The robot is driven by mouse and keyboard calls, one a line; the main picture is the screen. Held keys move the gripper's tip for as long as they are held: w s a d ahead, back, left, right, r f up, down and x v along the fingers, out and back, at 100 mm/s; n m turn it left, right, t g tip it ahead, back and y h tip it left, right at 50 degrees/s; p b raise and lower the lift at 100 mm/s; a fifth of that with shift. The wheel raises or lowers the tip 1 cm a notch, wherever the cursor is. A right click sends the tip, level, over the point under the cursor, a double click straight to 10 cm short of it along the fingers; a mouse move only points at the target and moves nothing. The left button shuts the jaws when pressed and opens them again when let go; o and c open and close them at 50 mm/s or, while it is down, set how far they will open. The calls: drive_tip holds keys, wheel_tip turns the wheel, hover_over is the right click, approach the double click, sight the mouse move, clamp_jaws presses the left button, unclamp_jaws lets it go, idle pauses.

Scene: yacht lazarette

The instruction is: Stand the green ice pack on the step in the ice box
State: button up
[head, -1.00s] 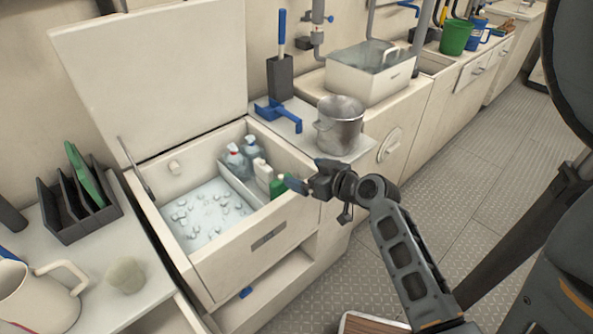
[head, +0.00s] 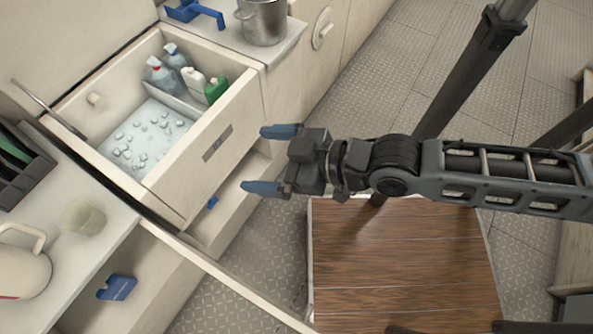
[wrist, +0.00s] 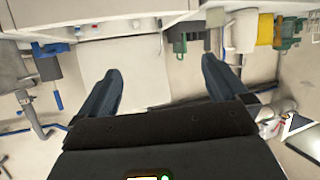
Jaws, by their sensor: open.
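The ice box (head: 165,190) is open, with ice cubes on its pale floor. A raised step (head: 182,97) along its right side bears clear spray bottles, a white bottle (head: 194,82) and a green container (head: 216,89) with a white top. A flat green slab (head: 14,146) stands in a dark slotted rack (head: 38,172) at the left edge, partly cut off. I cannot tell whether either green thing is the ice pack. My gripper (head: 257,160) is open and empty, in front of the ice box; its spread fingers also show in the wrist view (wrist: 160,65).
A steel pot (head: 262,22) and blue scoop (head: 195,13) are on the counter behind. A jug (head: 22,265) and cup (head: 83,217) stand at left. A blue pack (head: 117,287) lies in a lower compartment. A wood-topped surface (head: 400,260) is below my arm.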

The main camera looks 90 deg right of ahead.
drive_tip(key=s+a+r+n+t+y, duration=0.1)
drive_tip(key=s+a+r+n+y, duration=0.1)
drive_tip(key=s+a+r, duration=0.3)
wheel_tip(320, 180, up, 2)
drive_tip(key=shift+a+r+t+y, duration=0.15)
drive_tip(key=shift+a+t+y, duration=0.15)
drive_tip(key=shift+a+y, duration=0.65)
drive_tip(key=shift+a, duration=0.1)
drive_tip(key=shift+c, duration=0.3)
